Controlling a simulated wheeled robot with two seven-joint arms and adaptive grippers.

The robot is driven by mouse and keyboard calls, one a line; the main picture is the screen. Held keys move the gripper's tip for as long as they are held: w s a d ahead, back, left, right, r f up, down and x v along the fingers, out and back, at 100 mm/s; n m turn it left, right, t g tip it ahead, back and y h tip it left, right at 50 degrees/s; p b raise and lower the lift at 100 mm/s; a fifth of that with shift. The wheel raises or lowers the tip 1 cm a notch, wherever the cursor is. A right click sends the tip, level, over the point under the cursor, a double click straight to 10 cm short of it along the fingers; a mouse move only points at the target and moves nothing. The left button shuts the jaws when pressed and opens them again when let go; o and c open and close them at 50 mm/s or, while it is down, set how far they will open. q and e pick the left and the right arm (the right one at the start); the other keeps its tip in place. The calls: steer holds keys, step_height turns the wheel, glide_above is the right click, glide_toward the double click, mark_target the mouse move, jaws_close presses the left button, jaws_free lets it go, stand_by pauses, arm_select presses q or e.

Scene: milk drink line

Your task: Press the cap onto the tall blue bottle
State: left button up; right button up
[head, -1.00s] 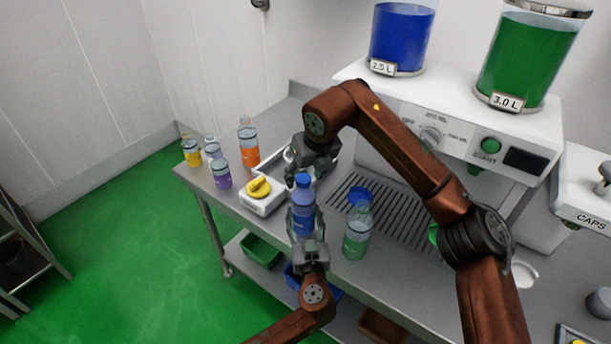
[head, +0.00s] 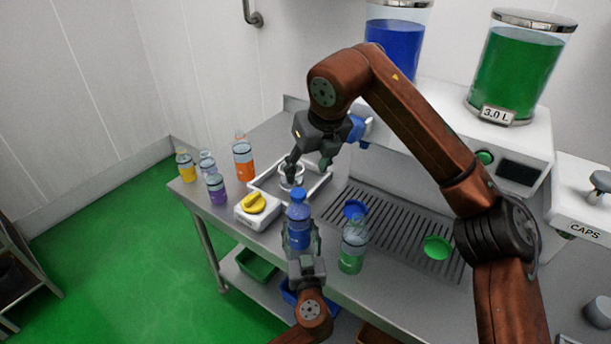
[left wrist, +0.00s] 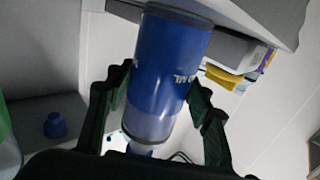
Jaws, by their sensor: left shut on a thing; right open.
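The tall blue bottle (head: 298,236) stands upright at the table's front edge, with a blue cap (head: 298,196) on its top. I cannot tell whether the cap is fully seated.
A green bottle (head: 353,250) stands close right of the blue one. A drip grate (head: 395,235) holds blue and green round pieces.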

arm_select(q)
steer(key=shift+a+f, duration=0.1)
steer(key=shift+f, duration=0.55)
steer(key=o, duration=1.3)
steer(key=shift+w, duration=0.1)
steer(key=o, duration=0.4)
steer(key=shift+w+r, duration=0.1)
steer(key=shift+r, duration=0.05)
steer(key=shift+o, duration=0.3)
steer(key=shift+r, duration=0.2)
steer(key=s+d, duration=0.1)
steer(key=s, duration=1.1)
steer(key=shift+d, duration=0.3)
